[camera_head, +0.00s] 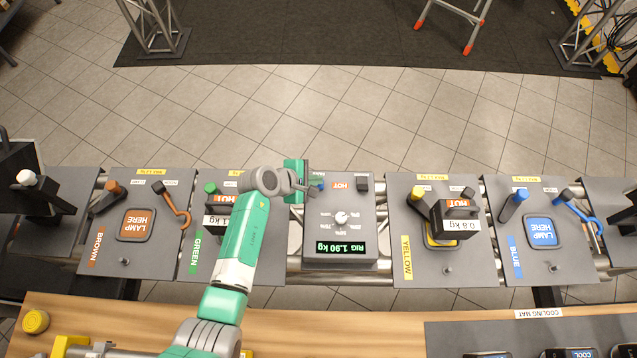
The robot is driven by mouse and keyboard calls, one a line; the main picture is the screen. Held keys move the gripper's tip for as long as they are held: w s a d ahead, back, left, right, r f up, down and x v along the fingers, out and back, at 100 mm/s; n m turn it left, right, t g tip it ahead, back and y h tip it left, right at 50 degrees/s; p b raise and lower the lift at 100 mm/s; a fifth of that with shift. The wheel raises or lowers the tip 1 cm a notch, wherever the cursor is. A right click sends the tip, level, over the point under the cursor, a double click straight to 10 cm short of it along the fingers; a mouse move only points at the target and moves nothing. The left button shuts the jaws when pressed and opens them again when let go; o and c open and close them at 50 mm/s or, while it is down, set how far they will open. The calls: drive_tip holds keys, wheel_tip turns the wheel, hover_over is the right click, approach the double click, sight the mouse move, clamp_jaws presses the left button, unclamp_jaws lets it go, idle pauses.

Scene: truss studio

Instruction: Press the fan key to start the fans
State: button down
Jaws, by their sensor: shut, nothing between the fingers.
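The grey centre panel (355,212) carries a white dial (341,217) and a green readout (339,248) showing "RIG 1.90 kg". I cannot read which key is for the fans. My gripper (312,187) is shut and empty at the panel's upper left edge, beside the blue key. Its green body hides part of that corner, and I cannot tell whether the fingertips touch the key.
Brown (115,252), green (199,262), yellow (425,262) and blue (540,262) panels flank the centre one, with upright levers and hooks. A "HOT" lamp marked 0.8 kg (459,222) sits on yellow. A cooling mat (450,335) lies on the front table.

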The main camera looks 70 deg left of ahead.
drive_tip(key=shift+f, duration=0.45)
drive_tip(key=shift+r+p, duration=0.45)
wheel_tip(320, 180, up, 6)
drive_tip(key=p, duration=0.6)
drive_tip(key=shift+r+p, duration=0.15)
drive_tip(key=shift+p, duration=0.2)
